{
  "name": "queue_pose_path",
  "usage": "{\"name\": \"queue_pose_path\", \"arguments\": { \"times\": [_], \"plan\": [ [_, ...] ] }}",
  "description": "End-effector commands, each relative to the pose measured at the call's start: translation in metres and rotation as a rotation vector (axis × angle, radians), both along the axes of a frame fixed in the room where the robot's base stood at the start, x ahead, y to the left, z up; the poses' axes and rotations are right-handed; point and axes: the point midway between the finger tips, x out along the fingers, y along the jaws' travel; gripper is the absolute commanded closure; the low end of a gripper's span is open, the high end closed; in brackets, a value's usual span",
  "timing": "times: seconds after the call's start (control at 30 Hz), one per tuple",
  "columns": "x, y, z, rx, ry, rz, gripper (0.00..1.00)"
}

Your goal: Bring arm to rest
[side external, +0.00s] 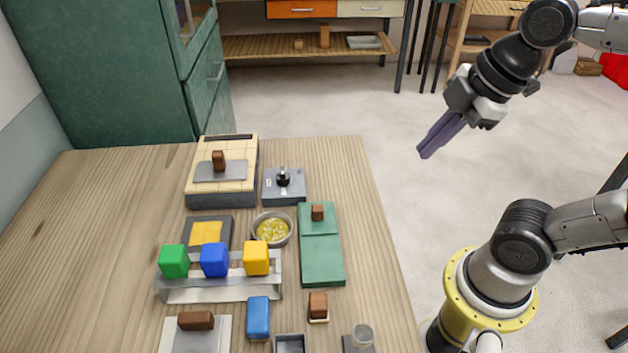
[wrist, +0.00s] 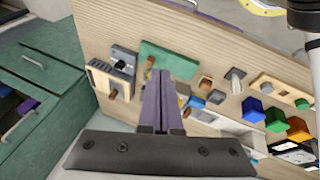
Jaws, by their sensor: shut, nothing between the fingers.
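My gripper (side external: 429,151) is shut and empty. In the side view it is raised in the air to the right of the table, beyond its right edge, with its purple fingers pointing down and to the left. In the wrist view the two purple fingers (wrist: 158,78) lie together, with the tabletop seen at a distance behind them. My fingers touch nothing on the table.
The wooden table (side external: 110,230) holds a metal rack (side external: 220,291) with green, blue and yellow blocks, a green board (side external: 322,262), a small bowl (side external: 272,229) and a tiled box (side external: 222,172). A green cabinet (side external: 100,70) stands behind. The air around my gripper is clear.

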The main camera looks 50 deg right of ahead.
Motion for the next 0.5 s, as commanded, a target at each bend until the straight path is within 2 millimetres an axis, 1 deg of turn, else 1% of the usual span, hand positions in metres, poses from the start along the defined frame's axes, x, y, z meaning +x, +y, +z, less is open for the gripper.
{"name": "queue_pose_path", "arguments": {
  "times": [0.1,0.2,0.3,0.4,0.5],
  "plan": [
    [-0.013,-0.007,-0.008,0.083,-0.030,-0.243,1.00],
    [-0.019,-0.011,-0.016,0.161,-0.041,-0.443,1.00],
    [-0.020,-0.014,-0.024,0.233,-0.034,-0.617,1.00],
    [-0.019,-0.015,-0.027,0.290,-0.036,-0.750,1.00],
    [-0.017,-0.016,-0.026,0.336,-0.041,-0.835,1.00]
  ]
}}
